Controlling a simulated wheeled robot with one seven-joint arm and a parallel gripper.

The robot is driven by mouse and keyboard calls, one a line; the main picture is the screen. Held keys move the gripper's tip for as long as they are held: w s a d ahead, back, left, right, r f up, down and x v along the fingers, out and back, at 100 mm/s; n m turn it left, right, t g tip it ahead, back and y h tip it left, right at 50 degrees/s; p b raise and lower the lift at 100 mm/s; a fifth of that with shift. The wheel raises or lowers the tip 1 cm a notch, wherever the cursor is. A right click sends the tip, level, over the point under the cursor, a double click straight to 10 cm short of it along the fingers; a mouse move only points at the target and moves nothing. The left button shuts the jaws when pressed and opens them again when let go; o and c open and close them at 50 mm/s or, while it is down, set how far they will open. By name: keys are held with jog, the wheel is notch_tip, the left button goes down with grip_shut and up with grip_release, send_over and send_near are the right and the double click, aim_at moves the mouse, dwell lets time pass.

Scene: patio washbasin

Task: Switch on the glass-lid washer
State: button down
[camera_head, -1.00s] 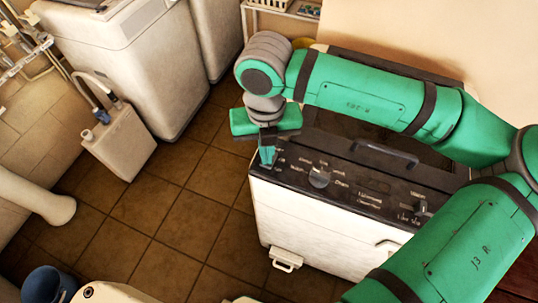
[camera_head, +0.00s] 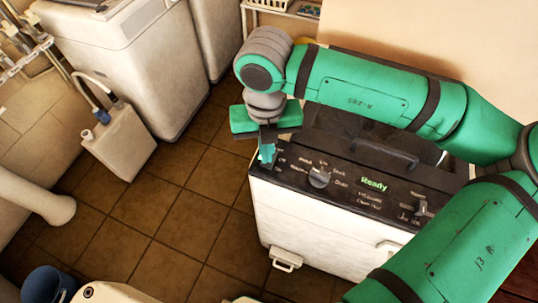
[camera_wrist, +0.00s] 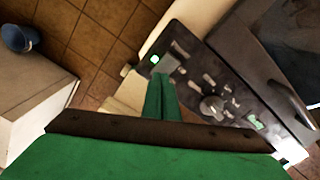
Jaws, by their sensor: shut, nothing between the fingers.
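The glass-lid washer (camera_head: 330,225) is a white machine with a black control panel on top and a dark lid with a bar handle (camera_head: 385,153) behind it. A green "Ready" is lit on the panel (camera_head: 374,184). A grey knob (camera_head: 319,177) sits left of it; the knob also shows in the wrist view (camera_wrist: 211,107). A small round green light (camera_wrist: 155,59) glows near the panel's end in the wrist view. My gripper (camera_head: 267,154) is shut and empty, pointing down over the panel's left end. In the wrist view its fingertips (camera_wrist: 161,76) are close to that light; contact cannot be told.
A white top-loading machine (camera_head: 120,60) stands at the upper left, with a whitish jug (camera_head: 121,143) in front of it. A pale pipe (camera_head: 38,200) and a blue bucket (camera_head: 45,284) are at the lower left. The tiled floor between them and the washer is clear.

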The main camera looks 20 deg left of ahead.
jog(key=shift+r, duration=2.75)
